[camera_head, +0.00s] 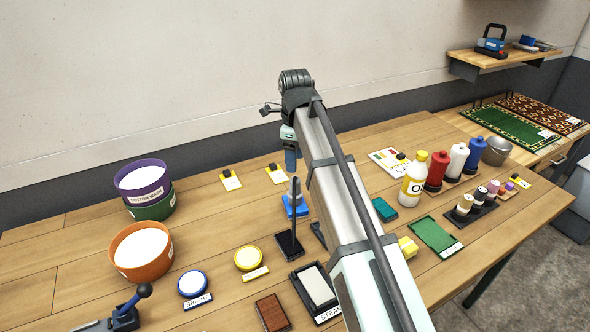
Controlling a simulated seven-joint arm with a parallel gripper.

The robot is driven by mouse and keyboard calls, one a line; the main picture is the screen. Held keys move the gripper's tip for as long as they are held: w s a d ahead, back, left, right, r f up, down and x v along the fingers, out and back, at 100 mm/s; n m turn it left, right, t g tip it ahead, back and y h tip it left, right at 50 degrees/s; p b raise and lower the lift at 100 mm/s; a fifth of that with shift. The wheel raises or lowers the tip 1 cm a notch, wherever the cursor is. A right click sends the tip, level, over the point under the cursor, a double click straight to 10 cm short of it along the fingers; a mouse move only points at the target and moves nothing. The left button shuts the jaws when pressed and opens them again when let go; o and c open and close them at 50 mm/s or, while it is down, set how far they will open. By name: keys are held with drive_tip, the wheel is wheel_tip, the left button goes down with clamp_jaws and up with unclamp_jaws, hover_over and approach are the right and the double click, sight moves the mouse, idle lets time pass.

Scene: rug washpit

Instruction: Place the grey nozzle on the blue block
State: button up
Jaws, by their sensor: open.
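The blue block (301,210) lies on the table in the middle of the view, below the end of my arm. A small grey piece, which looks like the grey nozzle (292,196), shows directly above the block and seems to rest on it; contact is too small to tell. A dark upright post partly covers both. My gripper (291,171) points down just above the grey piece. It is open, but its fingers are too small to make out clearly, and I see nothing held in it.
The dark post rises from a black base (288,246) in front of the block. A steam pad tray (316,290) and a brown brush block (271,313) lie nearer. Tubs (141,252) stand left; bottles (437,172) stand right. My arm hides part of the table.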

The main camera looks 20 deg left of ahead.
drive_tip(key=shift+r, duration=1.8)
